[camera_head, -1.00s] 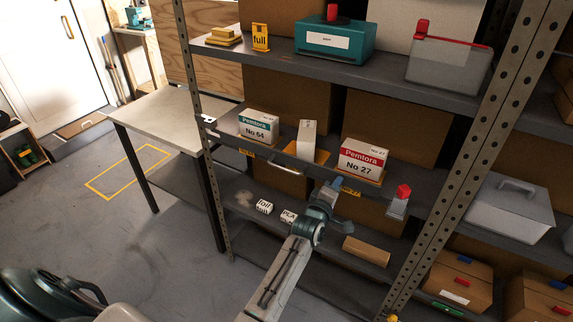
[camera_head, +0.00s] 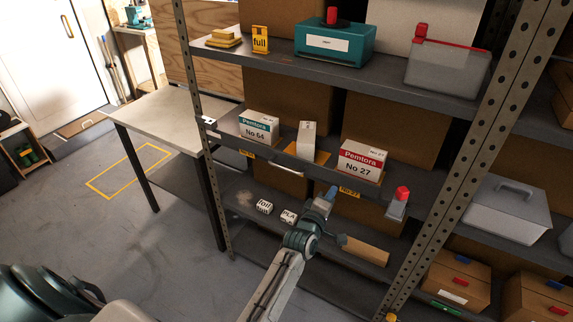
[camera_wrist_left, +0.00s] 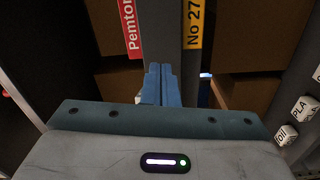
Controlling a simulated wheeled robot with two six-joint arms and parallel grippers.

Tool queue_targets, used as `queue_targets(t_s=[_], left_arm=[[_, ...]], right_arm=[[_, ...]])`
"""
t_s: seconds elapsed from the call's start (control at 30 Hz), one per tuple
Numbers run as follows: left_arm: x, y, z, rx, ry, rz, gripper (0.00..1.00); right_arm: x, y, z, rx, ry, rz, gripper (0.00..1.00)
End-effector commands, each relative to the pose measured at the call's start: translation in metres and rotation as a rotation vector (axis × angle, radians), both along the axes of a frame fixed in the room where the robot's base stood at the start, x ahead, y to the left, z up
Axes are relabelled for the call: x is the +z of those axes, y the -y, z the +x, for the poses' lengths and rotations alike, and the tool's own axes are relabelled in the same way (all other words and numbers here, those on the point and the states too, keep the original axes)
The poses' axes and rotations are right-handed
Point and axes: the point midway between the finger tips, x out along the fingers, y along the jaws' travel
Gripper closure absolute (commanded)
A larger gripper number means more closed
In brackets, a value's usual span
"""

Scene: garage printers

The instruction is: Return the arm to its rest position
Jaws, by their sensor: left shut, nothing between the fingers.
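My left arm comes in from the bottom of the head view. Its gripper (camera_head: 330,194) is in front of the grey shelf rack, just below the shelf edge with the yellow "No 27" label (camera_head: 349,192). In the left wrist view the blue fingers (camera_wrist_left: 161,85) are together and empty. The label (camera_wrist_left: 195,24) shows close beyond them. The red and white Pemtora No 27 box (camera_head: 362,160) stands on the shelf above, apart from the gripper. My right gripper is not in view.
A Pemtora No 64 box (camera_head: 259,127) and a narrow white box (camera_head: 306,141) share the middle shelf. Small foil (camera_head: 264,206) and PLA (camera_head: 288,216) blocks and a tan block (camera_head: 366,251) lie on the lower shelf. Open floor (camera_head: 150,235) is at left.

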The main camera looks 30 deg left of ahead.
Motion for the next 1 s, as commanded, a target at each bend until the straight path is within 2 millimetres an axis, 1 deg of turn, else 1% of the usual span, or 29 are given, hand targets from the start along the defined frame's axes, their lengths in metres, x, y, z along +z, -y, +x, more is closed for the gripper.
queue_targets(t_s=[0.13,0.57,0.67,0.77,0.87,0.9,0.97,1.0], left_arm=[[0.001,0.000,-0.006,0.000,0.001,0.000,1.00],[0.000,0.000,-0.006,0.000,0.001,0.000,1.00],[-0.007,0.000,-0.007,0.000,-0.011,0.010,1.00],[-0.039,-0.002,-0.013,-0.005,-0.061,0.059,1.00],[-0.097,-0.005,-0.027,-0.018,-0.154,0.155,1.00],[-0.126,-0.006,-0.036,-0.028,-0.202,0.202,1.00],[-0.170,-0.010,-0.052,-0.047,-0.274,0.278,1.00],[-0.199,-0.012,-0.065,-0.063,-0.323,0.328,1.00]], right_arm=[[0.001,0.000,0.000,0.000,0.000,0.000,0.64],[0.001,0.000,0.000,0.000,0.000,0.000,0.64],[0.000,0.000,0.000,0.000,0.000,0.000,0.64],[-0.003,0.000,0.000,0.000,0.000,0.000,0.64],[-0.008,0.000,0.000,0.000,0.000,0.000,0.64],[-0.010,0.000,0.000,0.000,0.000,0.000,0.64],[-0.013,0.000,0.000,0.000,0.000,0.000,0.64],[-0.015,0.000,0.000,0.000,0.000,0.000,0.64]])
